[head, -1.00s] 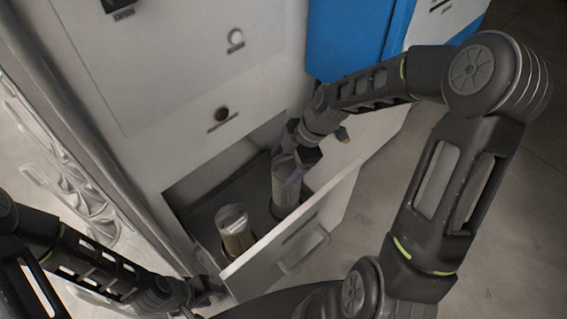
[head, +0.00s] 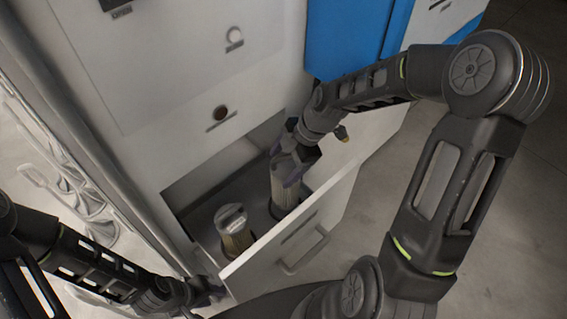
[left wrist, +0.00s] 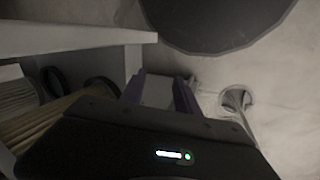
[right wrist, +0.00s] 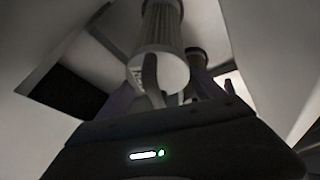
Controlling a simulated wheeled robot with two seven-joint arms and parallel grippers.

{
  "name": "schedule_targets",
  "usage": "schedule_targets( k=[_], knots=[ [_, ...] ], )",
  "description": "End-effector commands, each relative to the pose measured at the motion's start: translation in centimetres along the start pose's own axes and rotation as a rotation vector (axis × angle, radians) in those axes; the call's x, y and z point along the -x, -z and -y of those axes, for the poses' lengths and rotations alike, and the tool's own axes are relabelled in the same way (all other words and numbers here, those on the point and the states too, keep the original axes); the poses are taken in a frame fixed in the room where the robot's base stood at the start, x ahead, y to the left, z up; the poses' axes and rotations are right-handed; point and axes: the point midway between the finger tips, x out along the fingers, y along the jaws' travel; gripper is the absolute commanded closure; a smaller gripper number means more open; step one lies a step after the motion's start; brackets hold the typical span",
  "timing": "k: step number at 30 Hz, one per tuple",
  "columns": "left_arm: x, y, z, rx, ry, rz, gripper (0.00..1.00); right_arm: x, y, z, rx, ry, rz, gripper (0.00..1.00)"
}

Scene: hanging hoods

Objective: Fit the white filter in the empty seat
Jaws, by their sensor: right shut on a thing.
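The white filter (head: 284,194) is a ribbed pale cylinder, upright in the open drawer (head: 305,232). My right gripper (head: 290,172) is shut on its top from above. In the right wrist view the filter (right wrist: 160,28) shows with a round white end and a grey handle loop between my fingers (right wrist: 163,92). A dark ring surrounds its foot in the head view; whether it is fully down in that seat I cannot tell. My left gripper (head: 207,292) is by the drawer's near left corner, its fingers (left wrist: 158,92) apart.
A second, tan filter (head: 234,232) with a clear cap stands in the drawer, left of the white one. The cabinet face (head: 170,110) rises behind. A blue panel (head: 350,40) is at the upper right. Open floor (head: 370,190) lies to the right.

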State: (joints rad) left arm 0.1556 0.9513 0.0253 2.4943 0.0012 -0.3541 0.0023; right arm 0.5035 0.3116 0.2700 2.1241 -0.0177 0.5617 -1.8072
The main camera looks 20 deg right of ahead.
Motion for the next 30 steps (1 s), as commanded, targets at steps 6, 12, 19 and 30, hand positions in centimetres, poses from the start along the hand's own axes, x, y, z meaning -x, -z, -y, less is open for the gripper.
schedule_targets(
  k=[6,12,19,30],
  knots=[
    [-0.2,0.0,0.1,0.0,0.0,0.0,0.62,-0.2,-0.1,0.0,0.001,-0.002,0.0,0.78],
    [-0.8,0.0,0.3,0.0,0.0,0.0,0.62,-0.8,-0.3,0.1,0.001,-0.002,0.0,0.78],
    [-1.4,0.0,0.5,0.0,0.0,0.0,0.62,-1.5,-0.6,0.2,0.001,-0.002,0.0,0.78],
    [-2.4,0.0,0.9,0.0,0.0,0.0,0.62,-2.6,-1.1,0.4,0.001,-0.002,0.0,0.78]
  ],
)
